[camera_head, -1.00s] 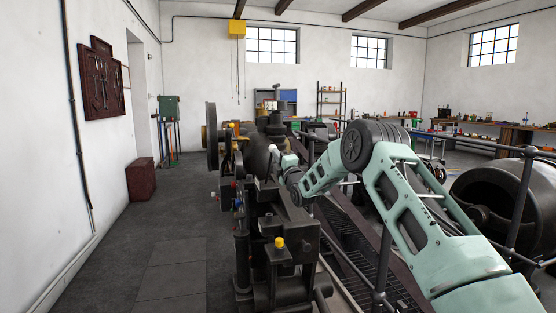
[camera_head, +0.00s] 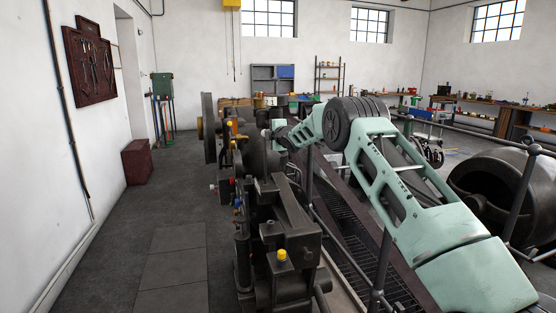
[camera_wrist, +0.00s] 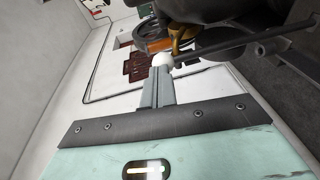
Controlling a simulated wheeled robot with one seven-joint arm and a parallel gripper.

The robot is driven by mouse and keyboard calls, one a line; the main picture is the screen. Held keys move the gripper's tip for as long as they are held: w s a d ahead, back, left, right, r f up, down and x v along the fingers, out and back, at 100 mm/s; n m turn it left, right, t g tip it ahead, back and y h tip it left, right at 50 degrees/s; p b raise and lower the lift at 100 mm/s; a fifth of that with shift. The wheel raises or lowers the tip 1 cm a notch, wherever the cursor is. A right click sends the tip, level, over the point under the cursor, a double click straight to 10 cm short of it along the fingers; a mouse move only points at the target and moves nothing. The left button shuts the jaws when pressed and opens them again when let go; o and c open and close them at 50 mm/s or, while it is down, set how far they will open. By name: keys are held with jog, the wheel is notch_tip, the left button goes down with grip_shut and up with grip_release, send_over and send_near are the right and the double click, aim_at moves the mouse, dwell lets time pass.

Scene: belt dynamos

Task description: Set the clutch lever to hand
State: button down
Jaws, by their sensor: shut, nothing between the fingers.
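A lever with a dark rod (camera_wrist: 232,42) and a white ball knob (camera_wrist: 164,59) crosses the upper right of the wrist view. I take it for the clutch lever; its setting cannot be read here. My gripper (camera_wrist: 162,73) is shut and empty, with its fingertips right at the knob. I cannot tell whether they touch it. In the head view, my gripper (camera_head: 277,136) is small and partly hidden at the end of my arm, beside the dark machine (camera_head: 290,205). The lever cannot be made out clearly there.
A railing post (camera_head: 382,262) and a grated walkway (camera_head: 358,250) lie right of the machine, below my arm. A large dark drum (camera_head: 490,190) stands farther right. The left floor (camera_head: 175,265) is clear up to a red-brown box (camera_head: 137,161) by the wall.

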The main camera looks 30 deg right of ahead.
jog(key=shift+w+d+r, duration=0.1)
jog(key=shift+w+r, duration=0.1)
jog(key=shift+r, duration=0.3)
dwell(0.3)
